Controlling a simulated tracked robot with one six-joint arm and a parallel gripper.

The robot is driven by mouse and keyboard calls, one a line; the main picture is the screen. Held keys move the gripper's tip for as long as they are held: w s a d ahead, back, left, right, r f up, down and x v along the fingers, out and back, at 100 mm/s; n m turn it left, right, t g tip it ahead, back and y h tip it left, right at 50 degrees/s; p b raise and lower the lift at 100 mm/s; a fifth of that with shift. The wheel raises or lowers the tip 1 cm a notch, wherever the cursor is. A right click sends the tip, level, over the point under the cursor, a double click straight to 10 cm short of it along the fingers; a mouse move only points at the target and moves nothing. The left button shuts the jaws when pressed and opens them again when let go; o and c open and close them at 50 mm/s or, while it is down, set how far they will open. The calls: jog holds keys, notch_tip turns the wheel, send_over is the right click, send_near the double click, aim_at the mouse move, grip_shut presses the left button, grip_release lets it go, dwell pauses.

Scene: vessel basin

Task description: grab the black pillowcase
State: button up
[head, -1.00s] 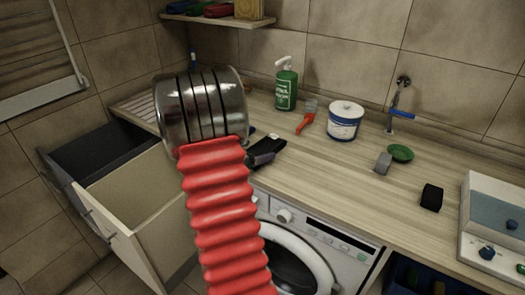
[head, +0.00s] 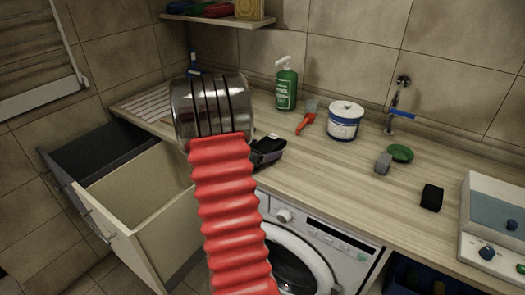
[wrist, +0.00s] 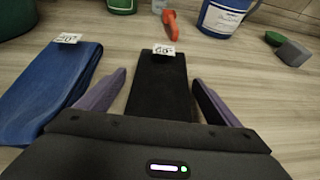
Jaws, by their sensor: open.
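The black pillowcase (wrist: 158,88) lies folded flat on the wooden counter in the wrist view, with a white tag at its far end. My gripper (wrist: 160,90) is open, with one purple-grey finger on each side of the black cloth. I cannot tell whether the fingers touch the counter. In the head view my red arm sleeve and metal joint hide most of this spot; part of my gripper (head: 268,150) shows just right of the joint.
A blue folded cloth (wrist: 50,88) with a tag lies left of the left finger. Beyond are an orange-handled tool (head: 305,122), a white-and-blue tub (head: 344,122), a green pump bottle (head: 286,88) and a grey block (head: 383,163). An open drawer (head: 140,200) stands front left.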

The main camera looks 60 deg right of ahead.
aim_at(263, 145)
jog(key=shift+c, duration=0.5)
jog(key=c, duration=1.2)
jog(key=shift+r, duration=0.1)
notch_tip(263, 145, up, 10)
jog(key=shift+f, duration=0.1)
